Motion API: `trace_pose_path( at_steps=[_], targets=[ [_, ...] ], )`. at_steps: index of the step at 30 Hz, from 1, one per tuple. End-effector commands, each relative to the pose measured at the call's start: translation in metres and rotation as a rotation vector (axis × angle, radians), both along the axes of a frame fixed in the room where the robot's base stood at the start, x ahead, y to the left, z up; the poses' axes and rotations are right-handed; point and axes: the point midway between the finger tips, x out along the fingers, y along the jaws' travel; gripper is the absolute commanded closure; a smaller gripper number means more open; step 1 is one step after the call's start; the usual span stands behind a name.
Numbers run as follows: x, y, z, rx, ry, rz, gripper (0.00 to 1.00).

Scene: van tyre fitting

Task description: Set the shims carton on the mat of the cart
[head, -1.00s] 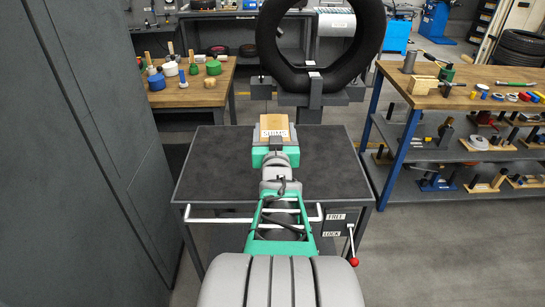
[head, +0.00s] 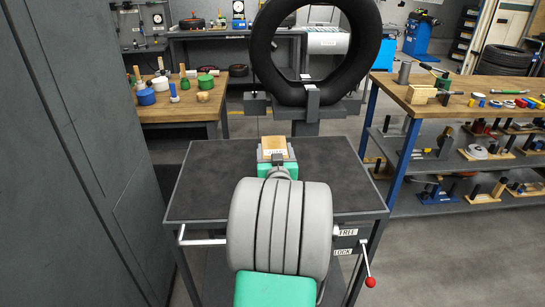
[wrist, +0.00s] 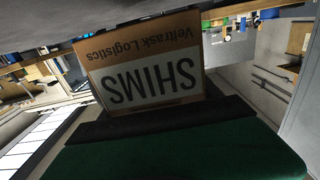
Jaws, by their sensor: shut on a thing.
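The shims carton (head: 275,145) is a small brown cardboard box with a white label. In the wrist view the carton (wrist: 150,65) fills the upper middle, its SHIMS label upside down. My gripper (head: 277,158) is shut on the carton. The cart (head: 340,213) has a dark mat (head: 325,175) on its top. In the head view the carton is over the mat's far middle part; I cannot tell whether it touches the mat. My arm hides the near middle of the cart.
A big tyre (head: 262,60) on a stand is just behind the cart. A wooden bench with pots (head: 185,108) is at back left, a tool bench (head: 450,105) at right. A grey cabinet (head: 70,150) stands close on the left. The mat is bare on both sides of the carton.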

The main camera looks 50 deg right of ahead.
Motion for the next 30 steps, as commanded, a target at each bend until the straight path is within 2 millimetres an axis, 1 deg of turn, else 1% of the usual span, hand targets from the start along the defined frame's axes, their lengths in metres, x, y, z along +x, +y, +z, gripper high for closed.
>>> trace_pose_path(
  at_steps=[8, 29, 30],
  targets=[
    [0.0, -0.001, 0.001, -0.01, -0.008, -0.001, 1.0],
    [0.0, -0.001, -0.013, -0.008, -0.006, -0.002, 1.0],
    [-0.001, 0.0, -0.017, -0.001, -0.001, -0.002, 0.26]
  ],
)
